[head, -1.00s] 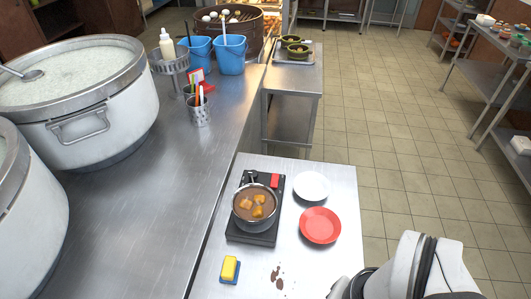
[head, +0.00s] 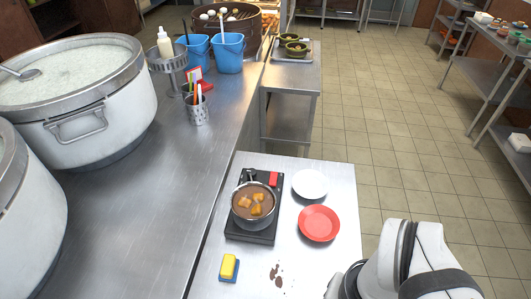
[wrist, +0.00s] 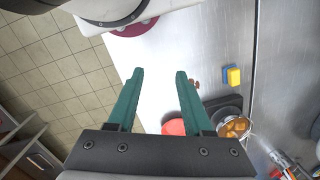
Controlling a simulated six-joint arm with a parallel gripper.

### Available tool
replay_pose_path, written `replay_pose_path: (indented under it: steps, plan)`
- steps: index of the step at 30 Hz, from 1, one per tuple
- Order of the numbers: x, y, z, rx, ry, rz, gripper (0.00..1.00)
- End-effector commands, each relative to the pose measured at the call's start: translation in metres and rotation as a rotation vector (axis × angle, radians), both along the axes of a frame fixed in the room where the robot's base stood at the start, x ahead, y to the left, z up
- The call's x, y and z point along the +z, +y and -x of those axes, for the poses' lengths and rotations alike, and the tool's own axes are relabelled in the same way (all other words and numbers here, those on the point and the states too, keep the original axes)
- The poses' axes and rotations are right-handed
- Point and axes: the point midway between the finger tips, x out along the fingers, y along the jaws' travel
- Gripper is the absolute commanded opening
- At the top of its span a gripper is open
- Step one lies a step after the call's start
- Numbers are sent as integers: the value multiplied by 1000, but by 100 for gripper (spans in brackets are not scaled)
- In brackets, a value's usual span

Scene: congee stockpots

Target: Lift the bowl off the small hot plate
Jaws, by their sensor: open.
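The bowl (head: 255,203) is a metal vessel of brown soup with yellow-orange chunks. It stands upright on the small black hot plate (head: 243,235), which has a red patch at its far right corner. In the head view only my white arm shows at the lower right; the fingers are out of frame.
A white plate (head: 310,184) and a red plate (head: 318,223) lie right of the hot plate. A yellow-and-blue sponge (head: 229,267) and brown spills (head: 277,274) are nearer. Large stockpots (head: 80,110) stand on the left counter. The table's right side borders open floor.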

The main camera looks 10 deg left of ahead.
Motion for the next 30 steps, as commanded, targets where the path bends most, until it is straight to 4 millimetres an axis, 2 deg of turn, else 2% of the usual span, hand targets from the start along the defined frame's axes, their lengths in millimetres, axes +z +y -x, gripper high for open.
replay_pose_path:
  steps: [2, 3, 5, 6, 8, 9, 10, 11, 12, 13, 15, 18, 20, 27, 30]
  plan:
    - [-9, -14, -9, 339, 86, 142, 51]
    - [-14, -22, -22, 604, 145, 249, 51]
    - [-19, -27, -56, 1066, 246, 435, 51]
    - [-23, -18, -85, 1389, 321, 566, 51]
    - [-31, 16, -129, 1862, 444, 778, 51]
    - [-38, 51, -154, 2153, 533, 928, 51]
    - [-45, 81, -167, 2351, 601, 1044, 51]
    - [-54, 113, -175, 2527, 669, 1162, 51]
    - [-65, 154, -180, 2724, 758, 1315, 51]
    - [-73, 181, -179, -2605, -752, -1302, 51]
    - [-89, 226, -171, -2339, -722, -1254, 51]
    - [-101, 255, -164, -2160, -704, -1224, 51]
    - [-105, 258, -170, -2131, -703, -1220, 51]
    - [-128, 244, -233, -2139, -705, -1219, 51]
    - [-134, 242, -251, -2138, -703, -1221, 51]
